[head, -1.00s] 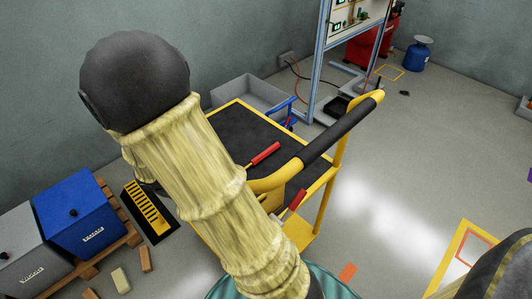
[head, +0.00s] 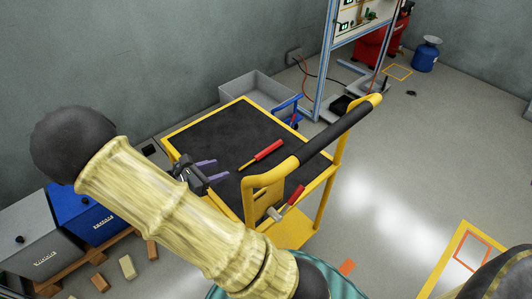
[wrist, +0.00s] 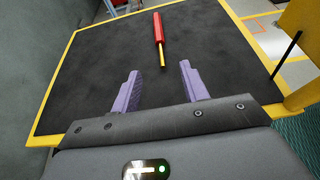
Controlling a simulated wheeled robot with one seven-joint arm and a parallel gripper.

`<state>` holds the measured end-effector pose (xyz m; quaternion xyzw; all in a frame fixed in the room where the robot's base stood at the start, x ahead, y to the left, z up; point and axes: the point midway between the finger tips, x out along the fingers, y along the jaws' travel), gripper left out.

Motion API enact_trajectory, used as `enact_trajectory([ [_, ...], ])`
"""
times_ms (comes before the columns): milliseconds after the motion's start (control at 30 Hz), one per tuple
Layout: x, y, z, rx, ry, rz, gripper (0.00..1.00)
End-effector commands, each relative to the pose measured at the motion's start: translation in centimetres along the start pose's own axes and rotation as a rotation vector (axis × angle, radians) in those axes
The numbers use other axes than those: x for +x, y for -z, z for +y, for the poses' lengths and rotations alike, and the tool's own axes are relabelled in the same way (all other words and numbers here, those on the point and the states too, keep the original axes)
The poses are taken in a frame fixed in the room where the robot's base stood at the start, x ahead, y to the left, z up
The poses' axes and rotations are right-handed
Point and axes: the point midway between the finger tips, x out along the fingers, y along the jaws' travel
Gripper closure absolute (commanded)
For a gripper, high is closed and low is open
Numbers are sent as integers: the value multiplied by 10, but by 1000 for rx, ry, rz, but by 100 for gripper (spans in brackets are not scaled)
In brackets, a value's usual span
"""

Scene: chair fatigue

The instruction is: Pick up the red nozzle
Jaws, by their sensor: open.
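The red nozzle (head: 267,150), a slim red piece with a thin yellow tip, lies on the black top of the yellow cart (head: 215,132). In the wrist view the red nozzle (wrist: 159,35) lies ahead of my gripper, its yellow tip pointing towards me, roughly between the lines of the two fingers. My gripper (head: 206,171) is open and empty over the left part of the cart top, left of the nozzle and apart from it. Its purple fingers show spread wide in the wrist view (wrist: 160,90).
The cart's handle (head: 338,131) rises along its right side. A red-handled tool (head: 296,195) hangs at the handle's near end. A grey bin (head: 255,88) and a blue clamp-like item (head: 288,106) stand behind the cart. The cart top around the nozzle is clear.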

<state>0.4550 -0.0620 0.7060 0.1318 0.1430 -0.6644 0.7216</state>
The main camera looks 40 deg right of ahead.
Motion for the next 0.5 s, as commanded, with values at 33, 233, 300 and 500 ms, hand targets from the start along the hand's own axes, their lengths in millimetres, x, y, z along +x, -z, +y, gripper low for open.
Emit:
enact_trajectory([
  [33, 11, 2, -1, 0, 5, -2, 55],
  [233, 48, 2, -1, 2, 7, -1, 55],
  [300, 60, 2, -2, 1, 8, 1, 55],
  [500, 95, 2, -2, 2, 8, 0, 55],
])
